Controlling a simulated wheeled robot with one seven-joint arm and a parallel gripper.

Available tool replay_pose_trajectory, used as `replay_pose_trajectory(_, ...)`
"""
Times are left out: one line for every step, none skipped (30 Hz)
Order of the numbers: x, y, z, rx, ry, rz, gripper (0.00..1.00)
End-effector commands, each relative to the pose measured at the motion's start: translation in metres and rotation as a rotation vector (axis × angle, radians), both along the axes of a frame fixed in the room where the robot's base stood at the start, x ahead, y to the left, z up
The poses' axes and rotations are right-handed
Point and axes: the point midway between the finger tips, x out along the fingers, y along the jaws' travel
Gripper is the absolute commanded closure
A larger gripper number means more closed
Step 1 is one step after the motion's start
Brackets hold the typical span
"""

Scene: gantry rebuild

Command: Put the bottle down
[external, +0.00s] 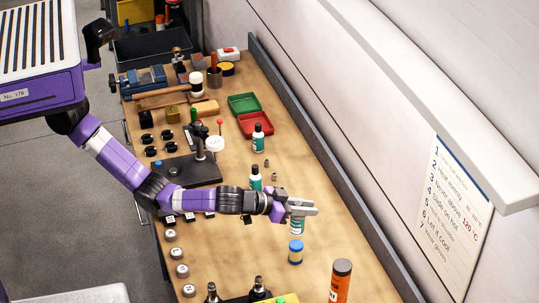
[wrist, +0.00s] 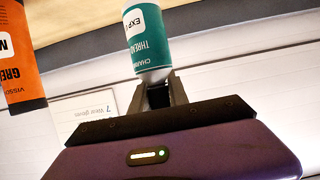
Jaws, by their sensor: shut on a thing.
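My gripper (external: 303,207) is shut on a bottle (external: 297,226) with a white and teal label, over the right part of the workbench (external: 345,238). In the external view the jaws hide its upper part, and its lower part hangs below them. In the wrist view the bottle (wrist: 148,45) stands out from between the fingers (wrist: 158,92), with "THREAD" and "EXP" readable on it. I cannot tell whether its base touches the bench top. Two similar teal and white bottles stand behind, one near my forearm (external: 255,179) and one by the red tray (external: 259,138).
A blue jar (external: 295,252) and an orange tube (external: 340,281) stand close in front; the tube also shows in the wrist view (wrist: 18,58). Small metal parts (external: 273,176) lie behind the gripper. The bench is bare right of the gripper, up to the grey back edge (external: 335,165).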

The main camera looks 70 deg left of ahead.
Motion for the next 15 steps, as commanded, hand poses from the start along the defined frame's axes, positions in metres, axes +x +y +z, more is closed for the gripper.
replay_pose_trajectory(0.000,0.000,-0.003,0.001,0.000,0.001,1.00)
replay_pose_trajectory(0.000,0.000,-0.005,0.001,0.000,0.001,1.00)
replay_pose_trajectory(0.000,0.000,-0.006,0.001,0.000,0.001,1.00)
replay_pose_trajectory(0.000,0.000,-0.008,0.001,0.001,0.001,1.00)
replay_pose_trajectory(0.000,0.000,-0.010,0.001,0.001,0.000,1.00)
replay_pose_trajectory(0.000,0.000,-0.014,0.001,0.001,0.000,1.00)
replay_pose_trajectory(0.000,0.000,-0.017,0.001,0.001,0.000,1.00)
replay_pose_trajectory(0.000,0.000,-0.021,0.002,0.002,-0.001,1.00)
replay_pose_trajectory(0.000,0.001,-0.027,0.003,0.002,0.000,1.00)
replay_pose_trajectory(0.000,0.001,-0.032,0.004,0.002,0.001,1.00)
replay_pose_trajectory(0.000,0.001,-0.037,0.003,0.002,0.000,1.00)
replay_pose_trajectory(0.000,0.001,-0.042,0.004,0.001,-0.001,1.00)
replay_pose_trajectory(0.000,0.001,-0.045,0.002,0.001,0.000,1.00)
replay_pose_trajectory(0.000,0.000,-0.047,0.001,0.000,0.001,1.00)
replay_pose_trajectory(0.000,0.000,-0.048,0.000,-0.001,0.000,1.00)
